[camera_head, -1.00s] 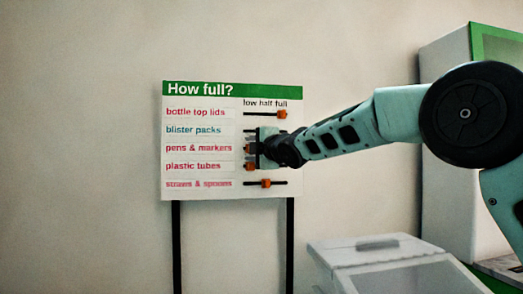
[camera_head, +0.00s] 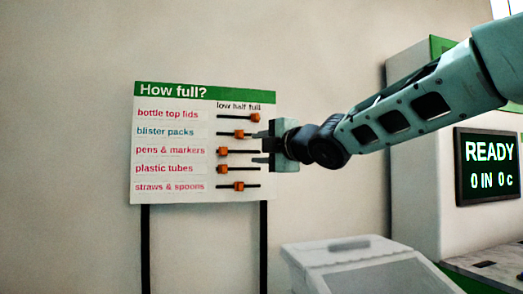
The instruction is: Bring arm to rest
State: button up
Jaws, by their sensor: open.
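My gripper (camera_head: 262,148) is open and empty, its fingers pointing left at the right edge of the "How full?" board (camera_head: 172,196). My arm reaches in from the upper right. The board has several rows of sliders. The bottle top lids slider (camera_head: 255,118) is at the right, near full. The blister packs slider (camera_head: 239,134) and the straws & spoons slider (camera_head: 239,186) are near the middle. The pens & markers slider (camera_head: 223,152) and the plastic tubes slider (camera_head: 222,169) are at the left, near low. I cannot tell whether the fingers touch the board.
The board stands on two black posts (camera_head: 264,240). A white lidded bin (camera_head: 350,265) is below my arm. A white and green machine (camera_head: 415,205) with a screen (camera_head: 487,166) reading "READY 0 IN 0 c" stands at the right. The wall area left of the board is clear.

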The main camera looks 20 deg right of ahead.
jog(key=shift+s, duration=0.1)
dwell(0.4)
jog(key=s+a+f+m+g+h+p, duration=0.25)
jog(key=s+f+m+g, duration=0.2)
jog(key=s+f, duration=0.4)
jog(key=s+a+f+m+g+h+p, duration=0.1)
jog(key=s+a+f+m+g+p, duration=0.3)
jog(key=f, duration=0.7)
jog(key=s+d+f+m+g+h+p, duration=0.1)
jog(key=s+f+m+g, duration=0.2)
jog(key=s, duration=0.9)
jog(key=s+d+f+m+g+h+p, duration=0.1)
jog(key=s+d+f+m+g+h, duration=0.1)
jog(key=s+f+g, duration=0.3)
jog(key=s+f+m, duration=0.1)
jog(key=s+f, duration=0.3)
jog(key=s, duration=0.4)
jog(key=shift+s+d, duration=0.2)
jog(key=shift+d, duration=0.05)
jog(key=shift+m, duration=0.25)
